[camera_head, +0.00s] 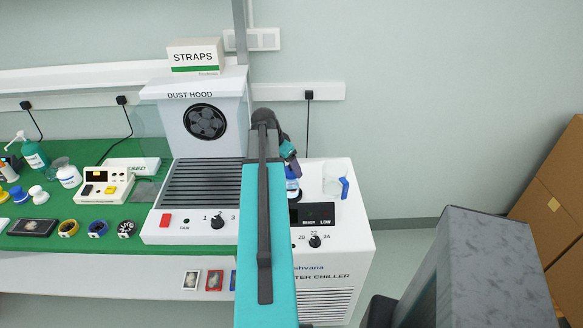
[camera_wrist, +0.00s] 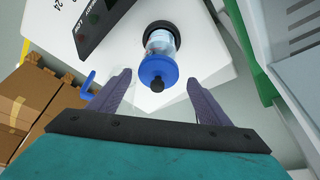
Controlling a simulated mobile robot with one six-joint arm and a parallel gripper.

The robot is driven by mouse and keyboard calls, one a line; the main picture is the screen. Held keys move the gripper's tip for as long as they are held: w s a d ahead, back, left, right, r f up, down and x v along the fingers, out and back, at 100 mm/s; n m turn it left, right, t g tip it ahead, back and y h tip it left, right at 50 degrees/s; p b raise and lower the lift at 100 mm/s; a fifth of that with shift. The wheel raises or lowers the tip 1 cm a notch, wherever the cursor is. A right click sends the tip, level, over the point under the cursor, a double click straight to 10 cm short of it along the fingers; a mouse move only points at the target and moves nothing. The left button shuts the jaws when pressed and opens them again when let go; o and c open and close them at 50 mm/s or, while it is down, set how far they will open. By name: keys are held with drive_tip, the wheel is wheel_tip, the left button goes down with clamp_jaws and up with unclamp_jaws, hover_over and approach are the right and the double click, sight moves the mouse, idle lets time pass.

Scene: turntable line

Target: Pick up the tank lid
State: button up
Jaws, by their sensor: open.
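The tank lid (camera_wrist: 158,71) is a blue round cap with a black knob, seen in the wrist view. It sits on a clear tank (camera_wrist: 161,42) with bluish contents, on top of the white water chiller (camera_wrist: 125,42). My gripper (camera_wrist: 158,80) is open, with one purple finger to each side of the lid in the picture; I cannot tell how far above or short of it the fingertips are. In the head view my gripper (camera_head: 292,163) is just above the tank (camera_head: 292,184), and my arm hides part of it.
A clear jug with a blue handle (camera_head: 345,188) stands right of the tank on the chiller (camera_head: 350,225). The dust hood (camera_head: 180,130) stands close on the left. The green bench (camera_head: 20,215) holds several small items. Cardboard boxes (camera_head: 548,215) stand far right.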

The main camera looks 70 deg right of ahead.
sight(288, 171)
idle(0.5)
drive_tip(key=c, duration=1.2)
drive_tip(key=shift+c, duration=0.2)
drive_tip(key=shift+r, duration=0.1)
drive_tip(key=c, duration=0.5)
drive_tip(key=shift+r, duration=0.15)
clamp_jaws()
wheel_tip(288, 171, up, 10)
drive_tip(key=b, duration=0.2)
drive_tip(key=shift+f+b, duration=0.25)
drive_tip(key=shift+b, duration=0.1)
drive_tip(key=shift+s+p, duration=0.1)
drive_tip(key=shift+p, duration=0.75)
